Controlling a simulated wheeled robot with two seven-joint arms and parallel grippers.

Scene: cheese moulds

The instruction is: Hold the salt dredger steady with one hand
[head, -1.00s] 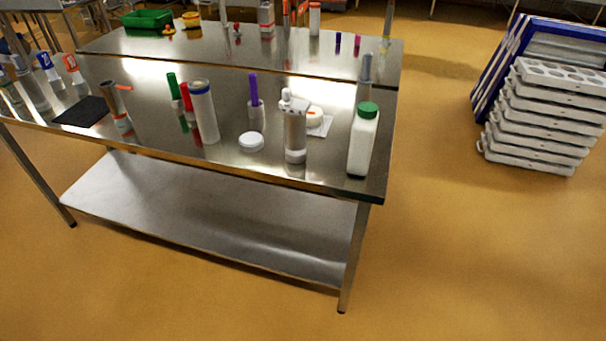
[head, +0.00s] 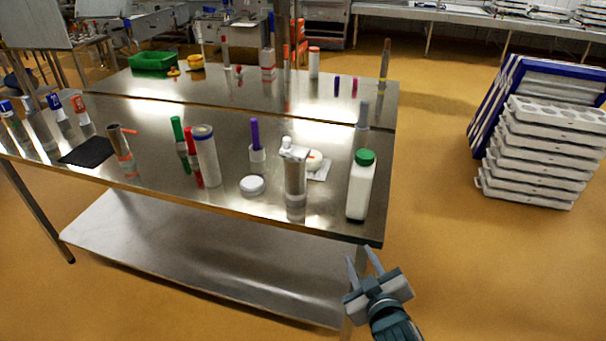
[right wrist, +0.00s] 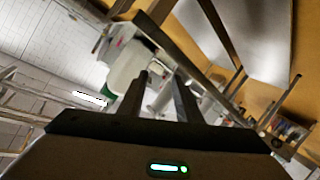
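A shiny metal canister with a white top (head: 295,178) stands upright near the table's front edge; it looks like the salt dredger, but I cannot be sure. To its right stands a white bottle with a green cap (head: 360,190). My right gripper (head: 361,257) is open and empty, in front of the table's right front corner and apart from both. In the right wrist view its two fingers (right wrist: 162,88) stand apart, with the white bottle (right wrist: 126,64) beyond them, appearing tilted. My left gripper is not in view.
The steel table (head: 150,175) also bears a white canister with a blue rim (head: 206,160), a round white lid (head: 252,186), a purple-topped item (head: 256,150) and a black mat (head: 87,152). White stacked trays (head: 540,160) stand on the floor at right.

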